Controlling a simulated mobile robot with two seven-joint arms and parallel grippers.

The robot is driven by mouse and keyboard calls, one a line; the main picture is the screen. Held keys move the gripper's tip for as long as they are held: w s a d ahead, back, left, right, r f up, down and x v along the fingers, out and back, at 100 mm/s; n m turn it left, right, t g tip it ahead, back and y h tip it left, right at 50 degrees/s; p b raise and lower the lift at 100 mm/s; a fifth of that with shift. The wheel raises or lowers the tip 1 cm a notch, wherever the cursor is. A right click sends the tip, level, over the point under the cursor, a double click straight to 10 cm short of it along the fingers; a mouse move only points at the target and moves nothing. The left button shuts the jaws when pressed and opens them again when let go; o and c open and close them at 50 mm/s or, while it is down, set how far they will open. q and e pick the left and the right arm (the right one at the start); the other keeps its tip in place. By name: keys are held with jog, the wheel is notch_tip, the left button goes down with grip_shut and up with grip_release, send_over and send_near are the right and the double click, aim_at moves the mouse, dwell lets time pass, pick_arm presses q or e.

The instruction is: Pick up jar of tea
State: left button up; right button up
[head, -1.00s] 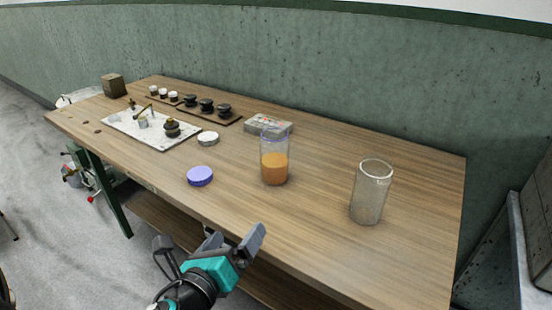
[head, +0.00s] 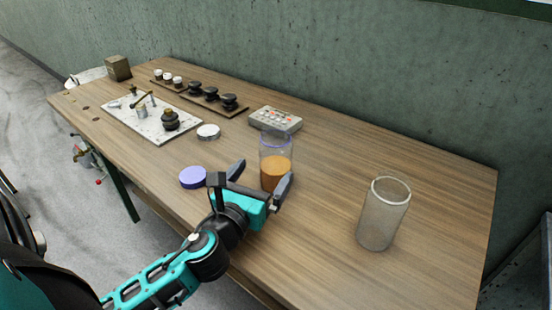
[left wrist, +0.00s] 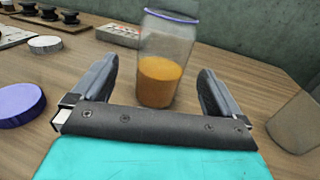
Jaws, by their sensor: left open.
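The jar of tea (head: 275,164) is a clear glass jar with a purple-blue rim and orange-brown contents in its lower half. It stands upright on the wooden table. In the left wrist view the jar (left wrist: 161,80) stands just beyond the gap between the fingers. My left gripper (head: 262,175) is open and low over the table on the near side of the jar. In the left wrist view its fingers (left wrist: 158,85) are spread wider than the jar, with nothing held. My right gripper is not in view.
An empty glass jar (head: 383,214) stands to the right. A purple lid (head: 193,177) lies left of my gripper, and a white lid (head: 208,132) farther back. A grey box with buttons (head: 275,119) sits behind the tea jar. A marble board (head: 150,122) with fittings is farther left.

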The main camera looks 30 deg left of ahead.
aim_at(275, 157)
pick_arm(q)
jog(key=shift+w+a+r, duration=0.1)
jog(key=shift+w+a, duration=0.1)
jog(key=shift+w, duration=1.5)
jog(key=shift+w+a+r, duration=0.1)
jog(key=shift+w+a, duration=0.1)
jog(key=shift+w, duration=1.45)
jog(key=c, duration=1.2)
